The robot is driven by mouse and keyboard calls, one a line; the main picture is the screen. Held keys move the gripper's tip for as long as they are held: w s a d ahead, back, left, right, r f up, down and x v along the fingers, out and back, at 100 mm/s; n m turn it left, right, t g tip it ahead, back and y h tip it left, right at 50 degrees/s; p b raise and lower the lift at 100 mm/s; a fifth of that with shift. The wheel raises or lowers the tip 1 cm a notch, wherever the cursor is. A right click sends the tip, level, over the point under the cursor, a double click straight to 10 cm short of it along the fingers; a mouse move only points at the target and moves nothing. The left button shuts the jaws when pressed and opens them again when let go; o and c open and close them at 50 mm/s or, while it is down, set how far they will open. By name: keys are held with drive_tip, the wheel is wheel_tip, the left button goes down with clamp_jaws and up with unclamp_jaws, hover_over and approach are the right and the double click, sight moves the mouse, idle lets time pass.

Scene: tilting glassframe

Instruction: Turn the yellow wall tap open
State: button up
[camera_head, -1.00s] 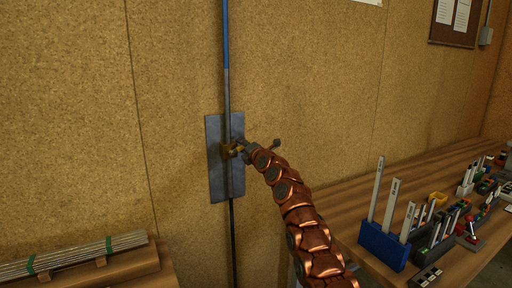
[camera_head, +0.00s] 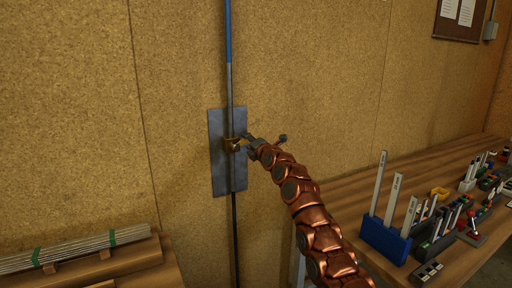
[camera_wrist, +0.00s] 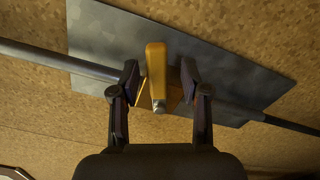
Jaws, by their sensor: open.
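The yellow wall tap (camera_wrist: 156,75) sits on a grey metal plate (camera_wrist: 105,40) on the wall, with a pipe running through it. In the wrist view its yellow handle stands between the two fingers of my gripper (camera_wrist: 160,82). The fingers are apart, one on each side of the handle, with a gap visible at least on the right. In the head view the tap (camera_head: 233,144) is small and partly hidden by my gripper (camera_head: 246,142), which reaches it from the right. The plate (camera_head: 227,180) and the vertical pipe show there too.
A workbench (camera_head: 345,205) stands at the lower right with a blue holder (camera_head: 385,240) of upright tools and several small items. A stack of strips with green bands (camera_head: 75,250) lies at the lower left. The cork-coloured wall around the plate is clear.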

drive_tip(key=shift+v, duration=2.85)
drive_tip(key=shift+d, duration=0.1)
drive_tip(key=shift+c, duration=0.2)
